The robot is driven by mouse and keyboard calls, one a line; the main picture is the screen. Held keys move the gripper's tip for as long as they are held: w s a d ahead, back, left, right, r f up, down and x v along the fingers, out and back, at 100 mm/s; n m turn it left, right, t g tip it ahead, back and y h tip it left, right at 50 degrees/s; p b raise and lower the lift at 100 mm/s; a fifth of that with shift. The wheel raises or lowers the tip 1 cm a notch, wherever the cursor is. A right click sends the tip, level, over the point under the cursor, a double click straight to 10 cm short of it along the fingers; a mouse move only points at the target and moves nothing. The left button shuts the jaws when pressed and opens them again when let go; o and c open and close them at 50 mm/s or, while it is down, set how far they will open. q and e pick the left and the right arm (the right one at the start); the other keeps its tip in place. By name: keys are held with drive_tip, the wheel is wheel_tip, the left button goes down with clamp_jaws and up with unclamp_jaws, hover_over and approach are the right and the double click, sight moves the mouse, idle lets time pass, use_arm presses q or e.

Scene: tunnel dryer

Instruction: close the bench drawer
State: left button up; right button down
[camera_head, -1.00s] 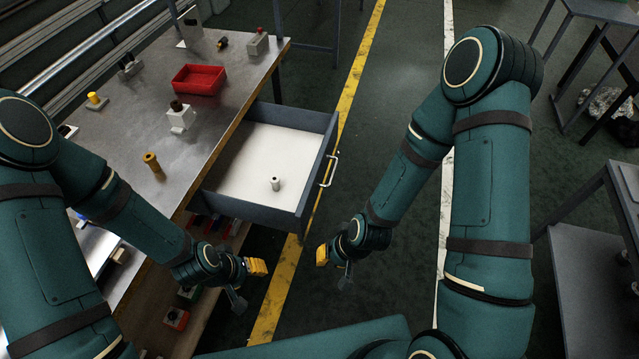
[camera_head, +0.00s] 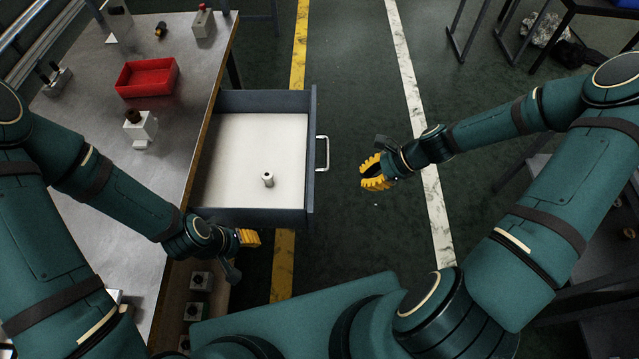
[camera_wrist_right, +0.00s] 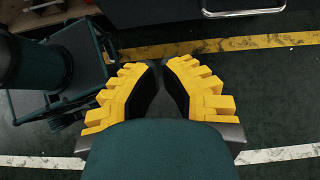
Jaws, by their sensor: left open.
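The bench drawer (camera_head: 312,197) is pulled out from the right side of the bench. It has dark grey walls, a white floor and a pale bar handle (camera_head: 324,153) on its front. The handle also shows at the top of the right wrist view (camera_wrist_right: 243,12). My right gripper (camera_head: 368,174) is open and empty, a short way right of the handle and apart from it. My left gripper (camera_head: 256,238) is open, just below the drawer's near side in the head view, with its fingers seen edge-on.
A small white cylinder (camera_head: 268,180) stands in the drawer. The metal bench top (camera_head: 180,90) holds a red bin (camera_head: 147,78) and a white block with a dark knob (camera_head: 140,128). Floor right of the drawer is clear.

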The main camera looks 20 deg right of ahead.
drive_tip(key=w+a+r+b+x, duration=0.1)
drive_tip(key=a+r+b+x, duration=0.1)
drive_tip(key=x, duration=1)
drive_tip(key=shift+b, duration=0.3)
drive_tip(key=shift+a+f, duration=0.1)
